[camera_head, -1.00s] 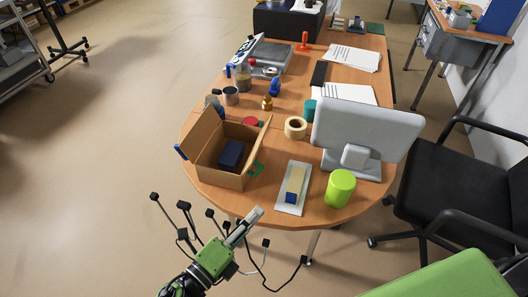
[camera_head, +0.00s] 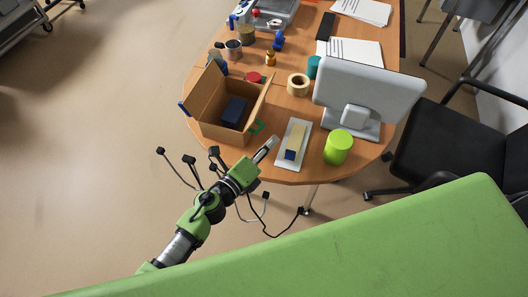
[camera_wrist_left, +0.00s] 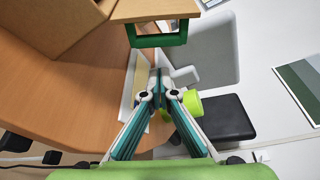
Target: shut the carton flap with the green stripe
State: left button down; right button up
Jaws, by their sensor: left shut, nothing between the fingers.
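The open cardboard carton (camera_head: 222,128) stands on the near left part of the table, with a dark blue block (camera_head: 235,111) inside. Its right flap (camera_head: 259,104) stands out open and bears a green loop-like piece (camera_head: 257,127). In the left wrist view the flap (camera_wrist_left: 155,9) and its green frame (camera_wrist_left: 158,40) show at the top, ahead of the fingers. My left gripper (camera_head: 274,142) is shut and empty at the table's near edge, to the right of and nearer than the green piece, apparently apart from it. The closed fingertips (camera_wrist_left: 160,76) show below the green frame. My right gripper is not in view.
A white tray (camera_head: 302,129) with a yellow and blue block lies right of the gripper. A lime green cylinder (camera_head: 338,147), a monitor (camera_head: 367,95) and a tape roll (camera_head: 298,85) stand further right. Jars stand behind the carton. Floor left of the table is clear.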

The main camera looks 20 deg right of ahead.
pick_arm(q)
jog(key=a, duration=0.1)
jog(key=w+a+r, duration=0.1)
jog(key=shift+w+a+r+p, duration=0.2)
jog(key=shift+w+a+p, duration=0.1)
jog(key=shift+a, duration=0.1)
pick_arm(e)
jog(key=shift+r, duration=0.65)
